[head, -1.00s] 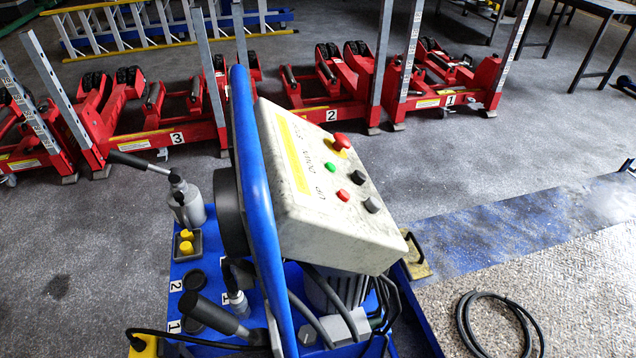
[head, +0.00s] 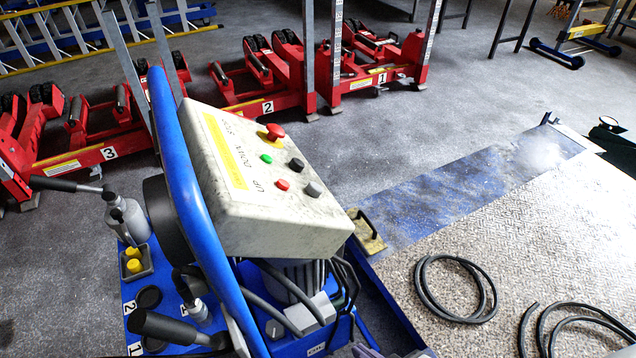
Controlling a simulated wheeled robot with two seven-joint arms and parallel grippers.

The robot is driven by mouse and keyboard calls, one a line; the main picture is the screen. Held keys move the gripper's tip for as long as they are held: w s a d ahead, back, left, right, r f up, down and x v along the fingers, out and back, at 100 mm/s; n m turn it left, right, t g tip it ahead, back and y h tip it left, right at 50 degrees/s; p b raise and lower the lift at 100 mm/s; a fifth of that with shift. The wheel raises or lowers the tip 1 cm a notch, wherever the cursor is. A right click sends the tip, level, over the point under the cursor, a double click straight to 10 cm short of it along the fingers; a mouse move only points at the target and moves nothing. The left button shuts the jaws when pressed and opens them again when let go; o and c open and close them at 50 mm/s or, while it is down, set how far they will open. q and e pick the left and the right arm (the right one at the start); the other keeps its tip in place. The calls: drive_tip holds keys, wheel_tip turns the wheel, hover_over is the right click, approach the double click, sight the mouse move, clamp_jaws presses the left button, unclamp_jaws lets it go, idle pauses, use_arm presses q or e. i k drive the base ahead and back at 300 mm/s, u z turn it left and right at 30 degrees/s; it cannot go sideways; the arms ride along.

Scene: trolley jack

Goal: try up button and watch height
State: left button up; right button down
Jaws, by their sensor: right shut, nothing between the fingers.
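The control box (head: 265,215) has a slanted white face, tilted in the picture, lettered UP, DOWN and STOP beside a yellow strip. Only a pale piece of my right gripper (head: 392,352) shows at the bottom edge, below the box. My left gripper is out of view.
A blue tubular handle (head: 190,190) rises left of the box. Below are a pump lever (head: 165,325), cables and a blue trolley base (head: 395,310). Black hose coils (head: 430,300) lie on the textured plate at right. Yellow ladders (head: 90,40) lie behind.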

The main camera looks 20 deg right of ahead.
sight(314, 189)
drive_tip(key=k, duration=0.5)
drive_tip(key=z, duration=3.35)
drive_tip(key=k, duration=1.9)
drive_tip(key=u, duration=2.15)
drive_tip(key=i, duration=0.5)
drive_tip(key=u, duration=0.05)
